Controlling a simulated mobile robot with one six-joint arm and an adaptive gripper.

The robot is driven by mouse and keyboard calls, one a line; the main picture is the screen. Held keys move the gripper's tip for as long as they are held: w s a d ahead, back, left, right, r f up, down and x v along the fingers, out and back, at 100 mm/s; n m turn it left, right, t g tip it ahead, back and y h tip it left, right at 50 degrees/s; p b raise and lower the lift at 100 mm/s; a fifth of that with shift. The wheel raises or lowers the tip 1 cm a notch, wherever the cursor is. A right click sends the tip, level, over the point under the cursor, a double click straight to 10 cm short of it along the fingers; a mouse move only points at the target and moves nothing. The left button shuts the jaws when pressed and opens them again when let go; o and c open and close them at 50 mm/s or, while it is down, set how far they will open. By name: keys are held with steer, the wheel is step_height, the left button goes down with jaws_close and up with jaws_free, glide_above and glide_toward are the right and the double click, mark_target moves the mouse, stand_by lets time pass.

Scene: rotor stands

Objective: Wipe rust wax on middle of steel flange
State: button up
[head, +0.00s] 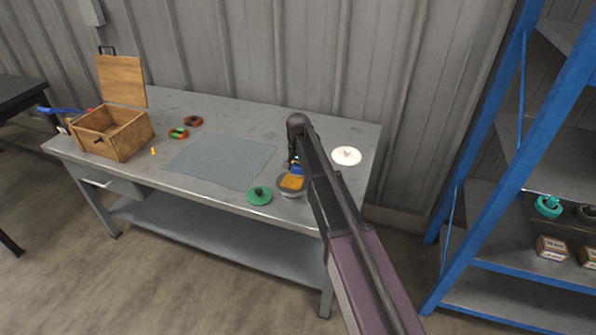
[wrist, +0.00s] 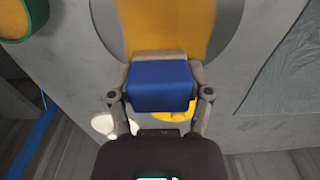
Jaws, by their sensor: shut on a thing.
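My gripper (wrist: 160,90) is shut on a blue block (wrist: 160,86) with a tan strip along its far edge. In the head view, the blue block (head: 297,170) shows beneath my dark wrist, close above a grey round piece (head: 291,194) with an orange-yellow middle (head: 291,182). In the wrist view, a grey round rim (wrist: 228,35) with a broad yellow area (wrist: 165,25) lies beyond the block. I cannot tell if the block touches it, or whether this round piece is the steel flange or a wax container. My arm hides part of it.
A green disc with a dark knob (head: 259,195) sits near the bench front; a white disc (head: 346,156) lies right of my arm. A grey-blue mat (head: 220,160) covers the bench middle. An open wooden box (head: 115,132) stands left. A blue-framed shelf (head: 490,150) stands right.

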steer(key=shift+r+p, duration=2.9)
steer(key=shift+r, duration=0.1)
steer(key=shift+r+p, duration=1.5)
